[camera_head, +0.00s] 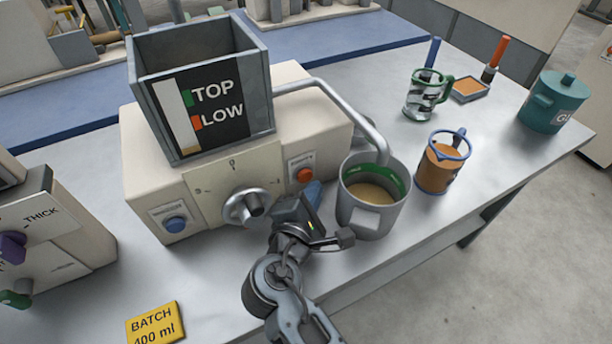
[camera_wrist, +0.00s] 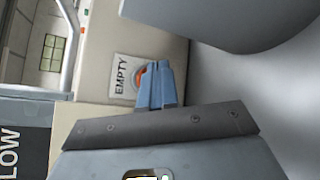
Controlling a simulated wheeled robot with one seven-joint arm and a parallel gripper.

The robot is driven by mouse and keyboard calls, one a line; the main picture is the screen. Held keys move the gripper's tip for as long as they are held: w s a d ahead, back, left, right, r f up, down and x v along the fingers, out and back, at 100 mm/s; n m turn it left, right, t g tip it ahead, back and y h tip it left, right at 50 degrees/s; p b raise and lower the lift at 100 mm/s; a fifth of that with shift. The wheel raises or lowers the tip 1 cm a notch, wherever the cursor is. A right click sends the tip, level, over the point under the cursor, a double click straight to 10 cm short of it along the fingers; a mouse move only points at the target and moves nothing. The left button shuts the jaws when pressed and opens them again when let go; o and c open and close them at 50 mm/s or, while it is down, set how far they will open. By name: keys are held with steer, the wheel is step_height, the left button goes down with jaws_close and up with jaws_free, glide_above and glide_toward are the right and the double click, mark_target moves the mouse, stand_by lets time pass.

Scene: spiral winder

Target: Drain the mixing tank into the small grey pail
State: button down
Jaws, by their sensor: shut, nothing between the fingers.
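The mixing tank (camera_head: 197,64) is a grey open box on a cream machine, its front marked TOP and LOW beside a pale gauge strip (camera_head: 177,115). The small grey pail (camera_head: 358,215) stands right of the machine under its bent spout (camera_head: 365,124); it holds tan liquid and has a green band inside. An orange button (camera_head: 305,174) is on the machine front; the wrist view shows it (camera_wrist: 142,76) beside an EMPTY label (camera_wrist: 123,75). My gripper (camera_head: 313,190) is shut and empty. In the wrist view its blue fingertips (camera_wrist: 152,68) overlap the button; I cannot tell whether they touch.
A dial (camera_head: 247,206) and a blue button (camera_head: 175,224) are on the machine front. An orange-filled jug (camera_head: 442,165), a glass mug (camera_head: 426,95) and a teal lidded pot (camera_head: 553,103) stand to the right. A yellow BATCH 400 ml card (camera_head: 154,323) lies at the front edge.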

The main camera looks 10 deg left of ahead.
steer(key=shift+w, duration=0.1)
stand_by(0.4)
steer(key=shift+w+a, duration=0.25)
steer(key=shift+w+a, duration=0.25)
steer(key=shift+w, duration=0.1)
stand_by(2.4)
steer(key=shift+s, duration=0.1)
stand_by(3.1)
steer(key=shift+s+d+p, duration=0.35)
steer(key=shift+s+d, duration=0.15)
steer(key=shift+s, duration=0.1)
steer(key=shift+s+d+p, duration=0.5)
steer(key=shift+s+d, duration=0.2)
steer(key=shift+s, duration=0.35)
steer(key=shift+s+d+p, duration=0.5)
steer(key=shift+s+d, duration=0.2)
steer(key=shift+s, duration=0.35)
